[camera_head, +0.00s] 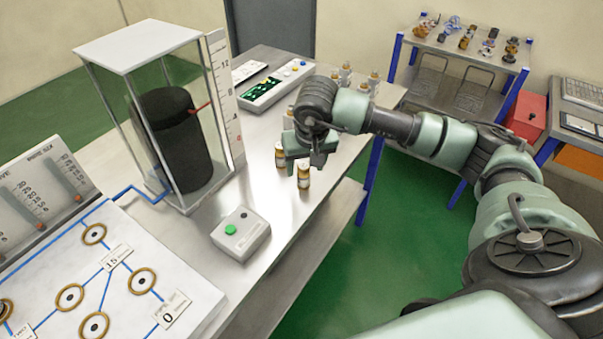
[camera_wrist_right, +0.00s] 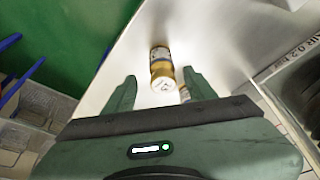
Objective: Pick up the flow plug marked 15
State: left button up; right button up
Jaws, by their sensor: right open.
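A small brown-and-white flow plug (camera_head: 303,176) stands on the metal table near its right edge, just below my right gripper (camera_head: 304,160). In the right wrist view a plug (camera_wrist_right: 161,66) with a gold band shows between and beyond the spread fingertips of the right gripper (camera_wrist_right: 160,80). The gripper is open and holds nothing. A second plug (camera_head: 279,155) stands just left of the first; a plug partly hidden by the gripper also shows in the wrist view (camera_wrist_right: 184,93). The plugs' marks are too small to read. My left gripper is out of view.
More plugs (camera_head: 346,70) stand farther back, behind my right arm. A button box (camera_head: 241,234) is in front, left of the plugs. A glass-sided tank (camera_head: 207,140) with a black cylinder stands at left. A board with rings (camera_head: 180,260) lies front left.

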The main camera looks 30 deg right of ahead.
aim_at(303, 174)
jog(key=x, duration=0.2)
jog(key=p+x, duration=0.1)
jog(key=x, duration=0.1)
jog(key=shift+a, duration=0.25)
grip_shut()
